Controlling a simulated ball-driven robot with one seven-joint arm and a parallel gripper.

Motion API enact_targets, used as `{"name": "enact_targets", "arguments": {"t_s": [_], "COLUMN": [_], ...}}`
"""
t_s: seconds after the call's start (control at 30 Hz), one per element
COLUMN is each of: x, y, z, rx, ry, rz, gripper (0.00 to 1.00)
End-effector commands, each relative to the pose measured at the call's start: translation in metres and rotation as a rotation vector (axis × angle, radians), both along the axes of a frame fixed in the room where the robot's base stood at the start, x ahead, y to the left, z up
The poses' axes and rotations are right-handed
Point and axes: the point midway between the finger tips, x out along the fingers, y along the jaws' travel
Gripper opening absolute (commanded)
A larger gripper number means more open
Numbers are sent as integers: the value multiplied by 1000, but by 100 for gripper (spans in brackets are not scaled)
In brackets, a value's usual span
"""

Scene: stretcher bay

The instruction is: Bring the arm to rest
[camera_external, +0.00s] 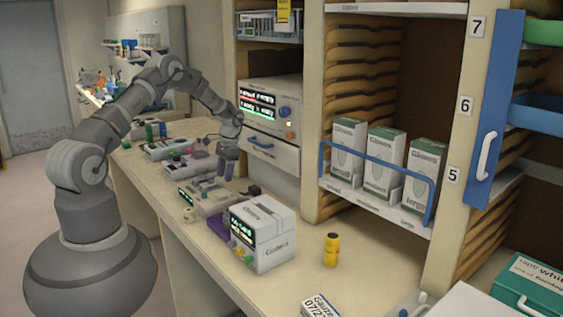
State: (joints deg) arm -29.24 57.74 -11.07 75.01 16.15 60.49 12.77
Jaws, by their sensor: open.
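My arm rises from its grey base at the left and arches over the beige counter (183,262). My gripper (226,168) points down above the devices on the counter, in front of the drawer unit. It is open, and I see nothing held between its fingers. The fingertips are small in this view, and I cannot tell whether they touch the device below.
A white monitor box (270,235) and a grey device (207,200) stand near my gripper. A yellow bottle (331,250) stands farther right. Glove boxes (383,165) sit behind a blue rail (375,160). A monitor (272,106) is on the shelf behind. Bare counter surrounds the yellow bottle.

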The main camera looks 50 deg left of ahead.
Motion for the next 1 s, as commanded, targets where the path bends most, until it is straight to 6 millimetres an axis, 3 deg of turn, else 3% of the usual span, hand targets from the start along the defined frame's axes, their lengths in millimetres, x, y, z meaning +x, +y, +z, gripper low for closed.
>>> {"name": "enact_targets", "arguments": {"t_s": [0.47, 0.6, 0.77, 0.9, 1.0], "x": [0, -14, 40, 68, 63], "y": [0, 3, -26, -77, -119], "z": [2, -1, 87, 197, 279], "rx": [0, 11, 104, 167, 175], "ry": [2, 32, -231, -557, -796], "rz": [1, 22, 3, -11, -17], "gripper": [49, 49, 49, 49, 49]}}
